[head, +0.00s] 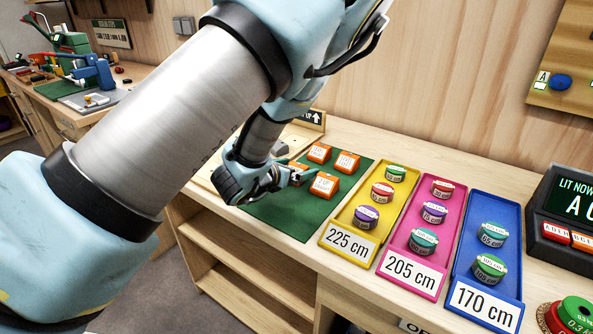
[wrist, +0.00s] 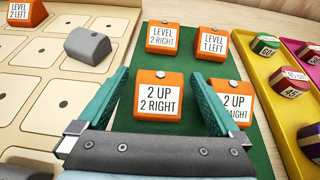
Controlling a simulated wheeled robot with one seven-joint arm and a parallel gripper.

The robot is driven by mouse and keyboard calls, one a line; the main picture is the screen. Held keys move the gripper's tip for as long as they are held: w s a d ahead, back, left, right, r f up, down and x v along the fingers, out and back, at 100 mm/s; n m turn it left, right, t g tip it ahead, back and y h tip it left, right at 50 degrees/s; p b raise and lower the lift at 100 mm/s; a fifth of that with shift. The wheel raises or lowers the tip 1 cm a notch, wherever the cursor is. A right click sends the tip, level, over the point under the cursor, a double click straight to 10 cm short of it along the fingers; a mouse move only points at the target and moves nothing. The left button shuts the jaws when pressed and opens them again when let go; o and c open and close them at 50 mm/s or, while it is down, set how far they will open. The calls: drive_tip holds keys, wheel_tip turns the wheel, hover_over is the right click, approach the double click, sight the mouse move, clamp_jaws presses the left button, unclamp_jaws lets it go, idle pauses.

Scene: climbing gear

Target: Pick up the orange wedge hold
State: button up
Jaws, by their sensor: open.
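Several orange wedge holds with white labels are in view. In the wrist view, the one marked "2 UP 2 RIGHT" (wrist: 176,82) lies between the two fingers of my gripper (wrist: 158,78), with no clear contact. To its right, one marked "2 UP ...AIGHT" (wrist: 226,86) is partly covered by the right finger. Behind stand "LEVEL 2 RIGHT" (wrist: 162,38) and "LEVEL 1 LEFT" (wrist: 212,43). They sit on a green mat (wrist: 256,132). In the head view, my gripper (head: 290,178) is open and low over the mat, hiding part of one wedge.
A pale board of squares (wrist: 43,115) lies left of the mat, with a grey wedge (wrist: 87,45) and another orange wedge (wrist: 27,11) on it. Yellow (head: 339,228), pink (head: 399,262) and blue (head: 512,241) trays of round pieces stand to the right.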

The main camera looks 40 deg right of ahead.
drive_tip(key=c, duration=1.3)
drive_tip(key=shift+c, duration=0.6)
drive_tip(key=shift+r, duration=0.1)
